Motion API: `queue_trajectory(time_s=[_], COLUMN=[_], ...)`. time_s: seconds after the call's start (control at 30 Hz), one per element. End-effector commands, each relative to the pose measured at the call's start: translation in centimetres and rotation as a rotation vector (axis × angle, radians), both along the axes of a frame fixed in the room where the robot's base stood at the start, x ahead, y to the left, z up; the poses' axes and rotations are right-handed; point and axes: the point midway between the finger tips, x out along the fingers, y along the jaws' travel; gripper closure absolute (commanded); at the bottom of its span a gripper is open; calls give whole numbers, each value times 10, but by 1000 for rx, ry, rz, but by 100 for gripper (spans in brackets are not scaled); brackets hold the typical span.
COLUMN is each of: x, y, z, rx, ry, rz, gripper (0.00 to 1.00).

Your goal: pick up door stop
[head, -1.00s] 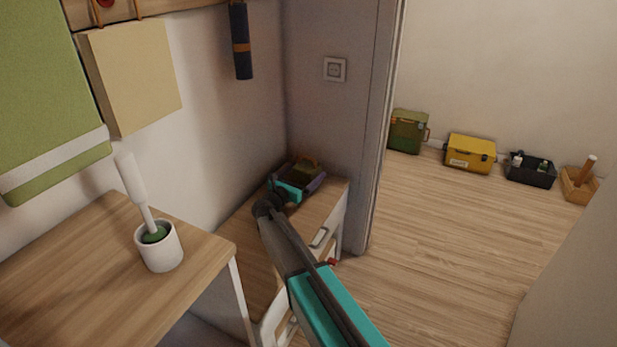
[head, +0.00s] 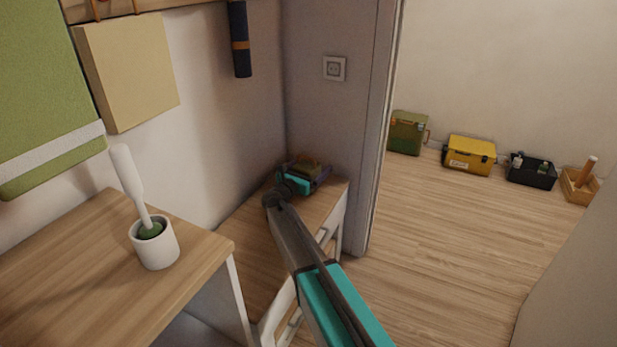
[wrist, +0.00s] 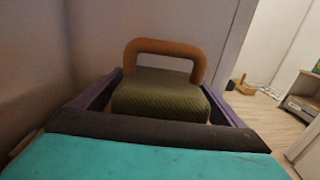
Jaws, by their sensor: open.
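The door stop (head: 308,166) is an olive-green ribbed block with a tan-brown loop handle. It sits on the wooden top of the low drawer cabinet, near the grey wall. In the wrist view, the door stop (wrist: 160,95) is straight ahead, its handle standing up at the far side. My gripper (head: 309,170) has a teal body and purple fingers. In the wrist view, the open gripper (wrist: 163,86) has one finger on each side of the block. Whether either finger touches it I cannot tell. The block's lower near part is hidden behind my gripper's dark bar.
The low cabinet (head: 255,225) has white drawer fronts with handles. A taller wooden-topped unit (head: 75,260) at left holds a white cup (head: 156,246) with a brush. The grey wall (head: 325,120) rises close behind the door stop. Several boxes line the far wall; floor (head: 450,240) is clear.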

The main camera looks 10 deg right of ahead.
Motion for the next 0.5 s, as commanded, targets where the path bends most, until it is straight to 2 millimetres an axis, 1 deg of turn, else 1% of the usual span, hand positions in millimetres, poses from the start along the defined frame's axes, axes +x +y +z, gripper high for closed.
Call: queue_trajectory(time_s=[0.17, 0.27, 0.5], x=[0, 0, 0], y=[0, 1, 1], z=[0, 0, 0], rx=[0, 0, 0], ry=[0, 0, 0], rz=[0, 1, 0], gripper=[8, 23, 64])
